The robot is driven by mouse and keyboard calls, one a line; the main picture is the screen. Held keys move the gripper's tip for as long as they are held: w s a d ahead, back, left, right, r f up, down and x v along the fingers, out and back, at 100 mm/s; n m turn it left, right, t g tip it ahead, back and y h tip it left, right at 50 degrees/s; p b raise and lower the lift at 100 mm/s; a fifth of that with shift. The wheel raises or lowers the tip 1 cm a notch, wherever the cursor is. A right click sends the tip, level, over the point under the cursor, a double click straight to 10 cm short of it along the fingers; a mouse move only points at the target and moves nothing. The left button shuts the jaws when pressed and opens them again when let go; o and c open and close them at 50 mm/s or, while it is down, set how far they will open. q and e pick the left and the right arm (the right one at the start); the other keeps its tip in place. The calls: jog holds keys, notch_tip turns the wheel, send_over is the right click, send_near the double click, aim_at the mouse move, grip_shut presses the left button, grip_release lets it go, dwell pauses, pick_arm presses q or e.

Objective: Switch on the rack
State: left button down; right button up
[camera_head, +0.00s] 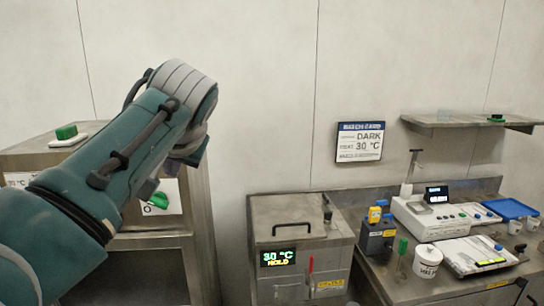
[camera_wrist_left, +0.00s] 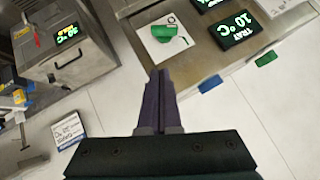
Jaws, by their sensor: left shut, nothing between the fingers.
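The rack is the steel cabinet (camera_head: 205,240) at the left of the head view. On its front is a white plate with an O mark and a green switch knob (camera_head: 157,200). In the left wrist view the knob (camera_wrist_left: 165,42) sits on its white plate, beside a lit display (camera_wrist_left: 237,29) reading "TRAY 10 °C". My left gripper (camera_wrist_left: 160,74) is shut and empty; its fingertips appear just below the plate in the wrist view. Whether they touch it I cannot tell. In the head view my left arm hides part of the rack front. My right gripper is not in view.
A steel tank (camera_head: 300,225) with a "30 °C HOLD" display stands right of the rack. A bench (camera_head: 390,285) farther right carries a scale (camera_head: 432,215), a white tub (camera_head: 427,262) and a blue tray (camera_head: 510,209). A green block (camera_head: 66,131) sits on the rack top.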

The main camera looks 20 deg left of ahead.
pick_arm(q)
jog(key=shift+b+v, duration=0.45)
jog(key=shift+v, duration=1.5)
jog(key=shift+d, duration=0.1)
